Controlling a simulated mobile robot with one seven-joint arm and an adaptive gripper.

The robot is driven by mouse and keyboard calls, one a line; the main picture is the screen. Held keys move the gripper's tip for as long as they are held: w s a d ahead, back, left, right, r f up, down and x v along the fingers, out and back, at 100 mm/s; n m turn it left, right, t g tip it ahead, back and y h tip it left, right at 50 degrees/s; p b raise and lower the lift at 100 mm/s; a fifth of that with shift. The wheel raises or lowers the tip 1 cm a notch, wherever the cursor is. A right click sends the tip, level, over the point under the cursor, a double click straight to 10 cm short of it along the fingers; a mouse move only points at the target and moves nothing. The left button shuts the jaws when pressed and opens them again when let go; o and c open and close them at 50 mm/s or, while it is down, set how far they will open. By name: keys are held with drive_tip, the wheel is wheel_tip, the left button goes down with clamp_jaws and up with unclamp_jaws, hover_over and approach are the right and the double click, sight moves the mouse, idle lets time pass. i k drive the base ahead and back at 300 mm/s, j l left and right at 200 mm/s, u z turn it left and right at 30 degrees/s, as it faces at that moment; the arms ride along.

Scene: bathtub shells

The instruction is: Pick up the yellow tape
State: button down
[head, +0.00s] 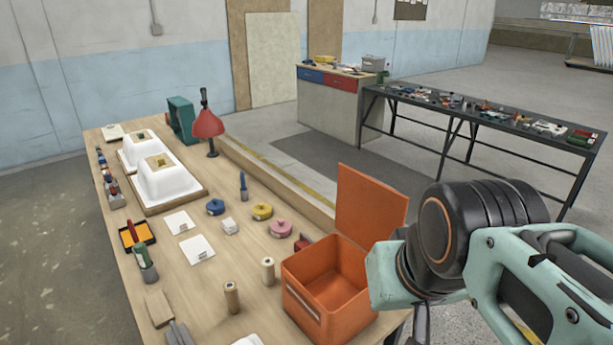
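The yellow tape (262,211) is a small round roll lying flat on the wooden workbench (203,290), near its right edge. A blue roll (215,207) lies to its left and a pink roll (281,228) lies just in front and to the right. Nothing covers the tape. My arm enters from the right side of the head view, right of the orange box and well apart from the tape. My gripper does not show, so its state is hidden.
An open orange box (335,292) with a raised lid stands at the bench's right edge. A small white block (230,226), a blue upright tool (243,188), wooden cylinders and a red lamp (208,125) stand nearby. White tub shells (168,180) sit further back.

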sight(160, 161)
drive_tip(key=u, duration=1.3)
drive_tip(key=l+u, duration=0.15)
drive_tip(key=u, duration=0.3)
drive_tip(key=l+u, duration=0.2)
drive_tip(key=u, duration=0.2)
drive_tip(key=k+l, duration=0.15)
drive_tip(key=l, duration=0.25)
drive_tip(key=k+l, duration=0.1)
drive_tip(key=l, duration=0.3)
drive_tip(key=k+l, duration=0.15)
drive_tip(key=l, duration=0.3)
drive_tip(key=k+l, duration=0.1)
drive_tip(key=l, duration=0.3)
drive_tip(key=k+l, duration=0.15)
drive_tip(key=l, duration=0.25)
drive_tip(key=k+l, duration=0.1)
drive_tip(key=l, duration=0.3)
drive_tip(key=k+l, duration=0.15)
drive_tip(key=l, duration=0.3)
drive_tip(key=k+l+u, duration=0.1)
drive_tip(key=l, duration=0.5)
drive_tip(key=k+l, duration=0.1)
drive_tip(key=l, duration=0.5)
drive_tip(key=u, duration=0.05)
